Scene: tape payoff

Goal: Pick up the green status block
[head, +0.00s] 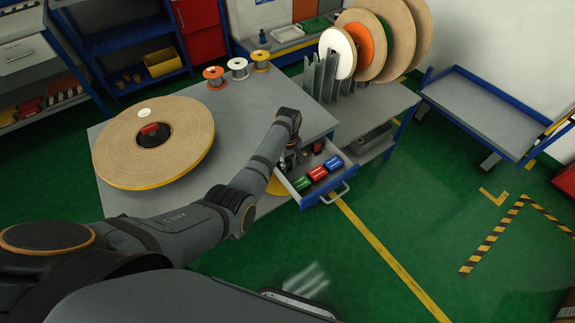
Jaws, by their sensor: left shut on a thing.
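A green block (302,183), a red block (318,173) and a blue block (334,163) sit in a row along the front of the open drawer (333,194). My left arm reaches over the table, and my left gripper (291,163) points down at the drawer's left side, just behind the green block. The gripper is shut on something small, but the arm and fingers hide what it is. I cannot tell whether the fingers touch the green block. My right gripper is out of view.
A large tape roll (179,121) lies on the grey table (255,105). Three small spools (238,68) stand at its back edge. Upright discs (385,38) stand in a rack on the right.

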